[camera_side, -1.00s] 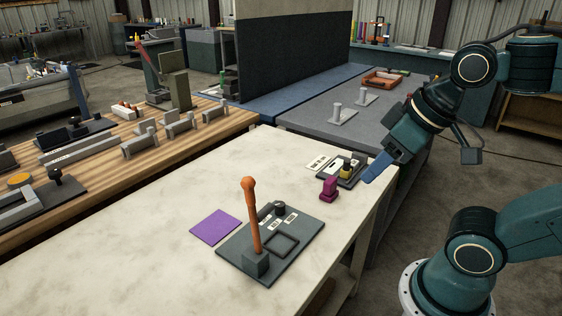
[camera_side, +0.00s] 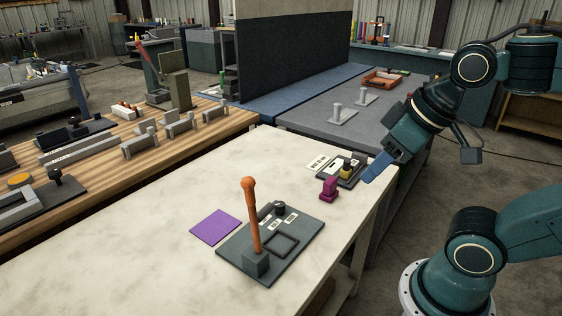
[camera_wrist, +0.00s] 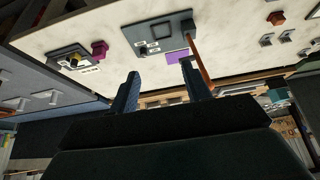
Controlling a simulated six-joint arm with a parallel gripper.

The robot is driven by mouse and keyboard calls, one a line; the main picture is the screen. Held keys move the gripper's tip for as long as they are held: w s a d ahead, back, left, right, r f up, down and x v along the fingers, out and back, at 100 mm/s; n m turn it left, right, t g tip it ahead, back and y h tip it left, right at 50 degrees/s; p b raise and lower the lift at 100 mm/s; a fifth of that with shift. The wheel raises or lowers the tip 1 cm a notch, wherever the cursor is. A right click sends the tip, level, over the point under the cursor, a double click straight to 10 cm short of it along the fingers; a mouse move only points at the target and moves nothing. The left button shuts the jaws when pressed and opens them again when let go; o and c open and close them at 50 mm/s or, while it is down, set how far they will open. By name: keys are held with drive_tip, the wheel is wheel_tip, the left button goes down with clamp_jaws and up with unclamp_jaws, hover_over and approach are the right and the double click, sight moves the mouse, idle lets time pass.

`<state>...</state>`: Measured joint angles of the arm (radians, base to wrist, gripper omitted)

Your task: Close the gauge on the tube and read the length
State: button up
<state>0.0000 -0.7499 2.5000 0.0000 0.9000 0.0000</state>
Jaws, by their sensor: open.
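My gripper (camera_side: 378,166) hangs at the right edge of the pale table, above and to the right of a magenta block. In the wrist view its two blue fingers (camera_wrist: 160,70) are apart with nothing between them. A small dark board (camera_side: 351,181) with a yellow-and-dark piece (camera_side: 346,171) stands beside the gripper; it also shows in the wrist view (camera_wrist: 57,53). A dark plate (camera_side: 240,238) carries an upright orange lever (camera_side: 252,215), a dark knob, white labels and a square frame. I cannot tell which thing is the gauge or the tube.
The magenta block (camera_side: 328,189) stands on the pale table (camera_side: 130,235) near the small board. A purple square (camera_side: 215,227) lies left of the dark plate. A wooden bench (camera_side: 165,152) with grey fixtures runs along the left. The table's near-left part is clear.

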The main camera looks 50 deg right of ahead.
drive_tip(key=shift+w, duration=0.1)
drive_tip(key=shift+c, duration=0.3)
drive_tip(key=w+d+r+m+g, duration=0.25)
drive_tip(key=w+d, duration=0.35)
drive_tip(key=w, duration=0.3)
drive_tip(key=m+g, duration=0.3)
drive_tip(key=m, duration=0.4)
hover_over(347, 161)
wheel_tip(347, 161, down, 14)
drive_tip(key=shift+s+d+f+n, duration=0.1)
drive_tip(key=shift+n, duration=0.15)
wheel_tip(347, 161, down, 14)
drive_tip(key=shift+r, duration=0.15)
